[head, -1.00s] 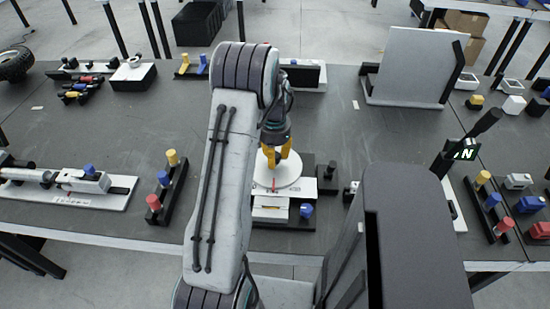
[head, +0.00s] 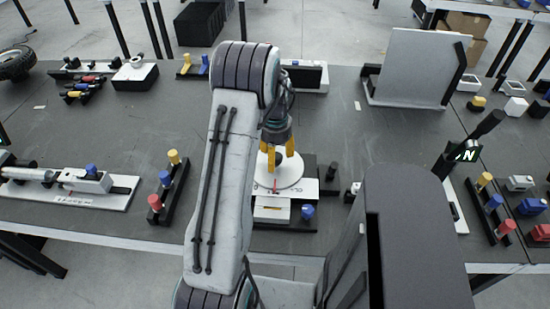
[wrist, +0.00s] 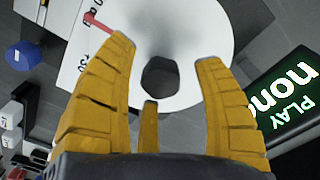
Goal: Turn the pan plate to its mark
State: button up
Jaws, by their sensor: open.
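The pan plate (head: 291,181) is a white round disc on a base in front of my arm. In the wrist view the plate (wrist: 190,30) fills the upper middle, with a dark hexagonal centre (wrist: 160,77). A red pointer (wrist: 97,22) lies at its left edge beside a printed scale (wrist: 84,62), partly hidden by a finger; it also shows in the head view (head: 275,185). My gripper (head: 281,160) is open over the plate, its yellow fingers pointing down at it. In the wrist view the fingers (wrist: 165,52) stand around the dark centre; I cannot tell whether they touch anything.
A blue knob (head: 307,211) sits at the front right of the base. A lit display (wrist: 288,100) is at the right in the wrist view. A rack of coloured knobs (head: 167,187) stands left of the base. The grey table (head: 120,125) is clear at left centre.

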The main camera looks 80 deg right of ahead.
notch_tip(320, 180, up, 11)
dwell(0.5)
dwell(0.8)
jog(key=w+a+f+n+y, duration=0.1)
jog(key=a+f+n, duration=0.15)
jog(key=a, duration=0.25)
jog(key=a+f+n+y, duration=0.1)
jog(key=a+f+n, duration=0.1)
jog(key=a+n, duration=0.15)
jog(key=w+a+r+n+t, duration=0.1)
jog(key=w+a+r+n, duration=0.3)
jog(key=a, duration=0.8)
jog(key=w+a+r+n+t+h, duration=0.1)
jog(key=w+a+r+n, duration=0.3)
jog(key=w+a+n, duration=0.4)
jog(key=w+a+r+n+t+h, duration=0.1)
jog(key=w+a+r+n, duration=0.3)
jog(key=a, duration=1.2)
jog(key=shift+w+a+r+n+t, duration=0.15)
jog(key=shift+w+a+n+t, duration=0.2)
jog(key=shift+w+n, duration=1.1)
